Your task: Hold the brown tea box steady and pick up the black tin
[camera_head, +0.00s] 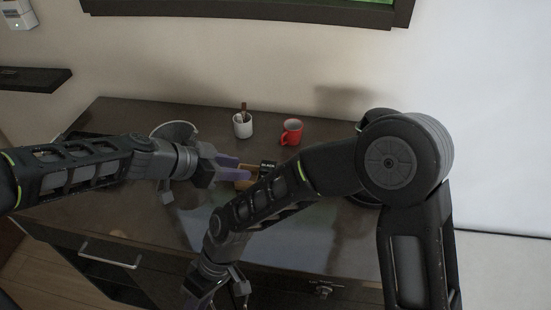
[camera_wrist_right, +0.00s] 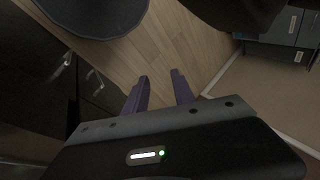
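The brown tea box (camera_head: 246,184) lies on the dark vanity top, partly hidden by my left gripper and right arm. My left gripper (camera_head: 236,168) is at the box, its purple fingers apart with brown surface by their tips. I cannot tell whether they press on it. The black tin (camera_head: 268,165) is just right of the box, partly hidden behind my right arm. My right gripper hangs low in front of the vanity. In the right wrist view the right gripper (camera_wrist_right: 161,84) is open and empty, with wood floor beyond its fingers.
A white cup (camera_head: 242,127) with a brown stick in it and a red mug (camera_head: 292,132) stand behind the box and tin. A round grey item (camera_head: 174,130) is behind my left wrist. The vanity top (camera_head: 120,210) is bare at front left. Drawer handles (camera_head: 110,254) line its front.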

